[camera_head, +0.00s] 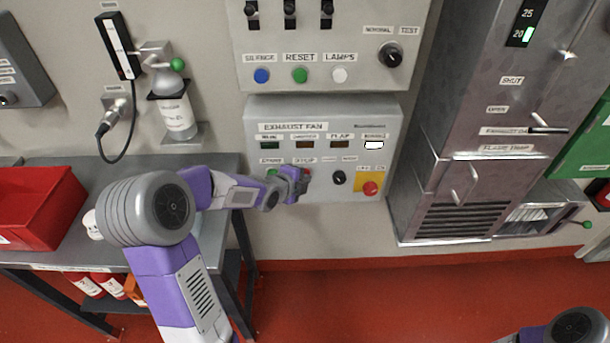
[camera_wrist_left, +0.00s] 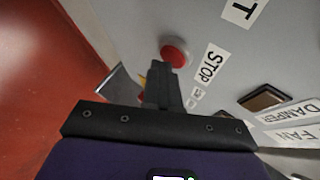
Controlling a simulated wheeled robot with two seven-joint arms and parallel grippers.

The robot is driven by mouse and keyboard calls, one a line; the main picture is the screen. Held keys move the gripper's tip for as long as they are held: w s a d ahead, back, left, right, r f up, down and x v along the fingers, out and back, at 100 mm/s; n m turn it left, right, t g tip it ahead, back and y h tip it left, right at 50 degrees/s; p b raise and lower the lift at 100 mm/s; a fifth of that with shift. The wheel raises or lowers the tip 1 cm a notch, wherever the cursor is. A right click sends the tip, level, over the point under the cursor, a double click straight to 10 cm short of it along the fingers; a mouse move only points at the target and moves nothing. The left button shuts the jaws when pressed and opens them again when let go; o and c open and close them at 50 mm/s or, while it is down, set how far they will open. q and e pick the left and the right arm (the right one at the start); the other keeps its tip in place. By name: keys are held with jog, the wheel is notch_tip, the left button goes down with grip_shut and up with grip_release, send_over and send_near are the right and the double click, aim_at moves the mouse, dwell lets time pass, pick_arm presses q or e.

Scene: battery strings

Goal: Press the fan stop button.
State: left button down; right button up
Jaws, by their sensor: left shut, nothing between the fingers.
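The exhaust fan panel (camera_head: 325,135) is a grey box on the wall. Its red stop button (camera_wrist_left: 175,52) shows in the left wrist view beside the label STOP (camera_wrist_left: 211,62). In the head view only a bit of red (camera_head: 307,171) shows past my gripper. My left gripper (camera_head: 298,184) is shut and empty, close to the panel at the stop button. In the left wrist view the shut fingertips (camera_wrist_left: 160,75) point at the panel just below the button in the picture, and a small gap shows between them. Contact cannot be told. My right gripper is out of view.
A green start button (camera_head: 271,173) is left of my gripper. A black knob (camera_head: 339,178) and a red mushroom button (camera_head: 370,188) on a yellow plate are to the right. An upper panel (camera_head: 325,50) hangs above. A shelf with a red bin (camera_head: 40,205) stands left.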

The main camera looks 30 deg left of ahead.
pick_arm(q)
jog(key=shift+a, duration=0.1)
dwell(0.3)
jog(key=shift+s+d+b, duration=0.6)
jog(key=shift+s+b, duration=0.15)
jog(key=shift+s, duration=0.1)
jog(key=s+d+b, duration=0.1)
jog(key=s+b, duration=0.1)
jog(key=s, duration=0.1)
jog(key=s+d, duration=0.1)
jog(key=shift+s+d+b, duration=0.15)
jog(key=shift+d+b, duration=0.15)
jog(key=shift+b, duration=0.1)
dwell(0.5)
